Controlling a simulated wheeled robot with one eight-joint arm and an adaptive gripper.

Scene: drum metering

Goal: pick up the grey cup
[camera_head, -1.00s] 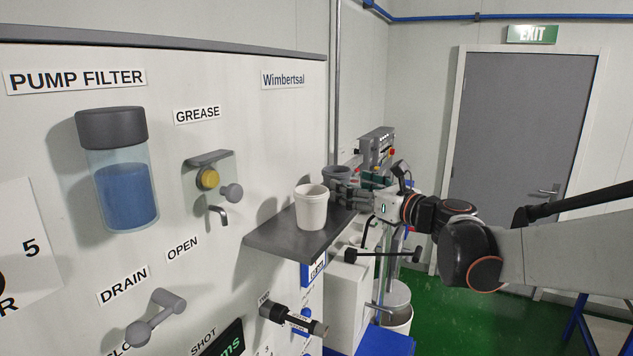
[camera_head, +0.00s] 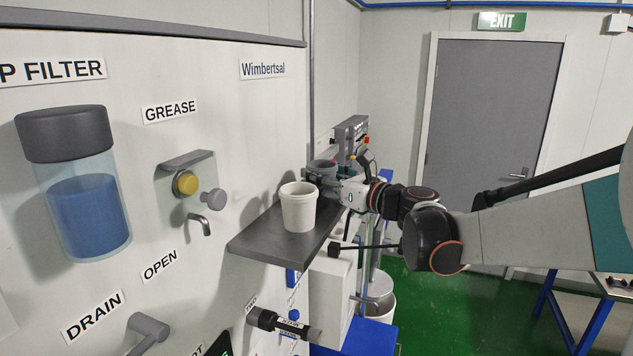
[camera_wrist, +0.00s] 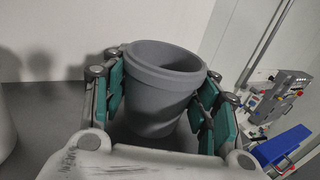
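The grey cup (camera_wrist: 160,90) stands upright between the two fingers of my gripper (camera_wrist: 160,100) in the wrist view. Green finger pads flank it on both sides. The fingers are spread around it, and a narrow dark gap shows at its left; contact on the right is unclear. In the head view the grey cup (camera_head: 322,164) is at the far end of the dark shelf (camera_head: 262,240), behind the white cup, with its lower part hidden by my gripper (camera_head: 318,177). Whether its base touches the shelf cannot be seen.
A white cup (camera_head: 298,208) stands on the shelf, close to the left of my gripper. The panel wall (camera_head: 250,130) with a grease tap (camera_head: 200,224) bounds the shelf on the left. A machine with knobs (camera_head: 350,132) stands beyond. Green floor lies open at the right.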

